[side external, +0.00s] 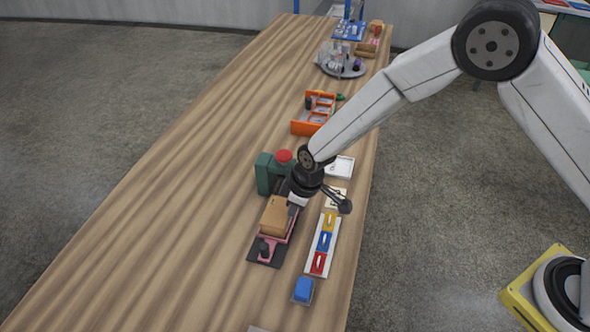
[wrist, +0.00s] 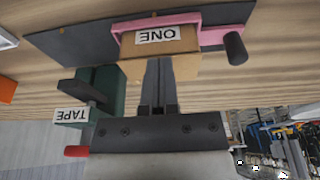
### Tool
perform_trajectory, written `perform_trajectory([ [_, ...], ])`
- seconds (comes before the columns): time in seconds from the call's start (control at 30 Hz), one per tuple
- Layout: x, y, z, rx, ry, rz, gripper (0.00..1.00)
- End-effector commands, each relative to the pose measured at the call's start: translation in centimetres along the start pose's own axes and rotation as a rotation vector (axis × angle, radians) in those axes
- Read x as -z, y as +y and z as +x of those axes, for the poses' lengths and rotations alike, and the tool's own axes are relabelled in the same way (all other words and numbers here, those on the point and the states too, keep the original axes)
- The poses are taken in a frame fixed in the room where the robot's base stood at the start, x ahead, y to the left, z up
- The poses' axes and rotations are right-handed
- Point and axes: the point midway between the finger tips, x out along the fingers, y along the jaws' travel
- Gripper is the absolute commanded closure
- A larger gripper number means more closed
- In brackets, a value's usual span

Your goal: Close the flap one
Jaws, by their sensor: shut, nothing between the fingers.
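A brown cardboard box (side external: 274,215) lies in a pink holder (side external: 268,240) on a dark plate (side external: 255,255). In the wrist view the box (wrist: 187,46) carries a white label reading ONE (wrist: 158,34), seen upside down. A lighter cardboard panel (wrist: 186,68), perhaps its flap, shows beside my fingers; I cannot tell how far it is folded. My gripper (wrist: 158,62) is shut and empty, its fingertips overlapping the panel in this view. In the side view my gripper (side external: 295,205) is at the box's upper end; contact is unclear.
A green tape unit (side external: 266,172) with a red top (side external: 284,156) stands close beside my gripper. A white strip with yellow, blue and red pieces (side external: 322,243) and a blue block (side external: 303,289) lie to the right. An orange rack (side external: 312,121) stands farther back. The table's left side is clear.

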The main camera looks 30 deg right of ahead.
Motion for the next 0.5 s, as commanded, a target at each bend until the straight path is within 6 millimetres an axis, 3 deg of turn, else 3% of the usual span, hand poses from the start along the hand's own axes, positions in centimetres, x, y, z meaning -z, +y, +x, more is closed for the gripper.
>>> perform_trajectory([
  [0.5,0.19,0.00,-0.80,0.000,0.000,0.000,1.00],
])
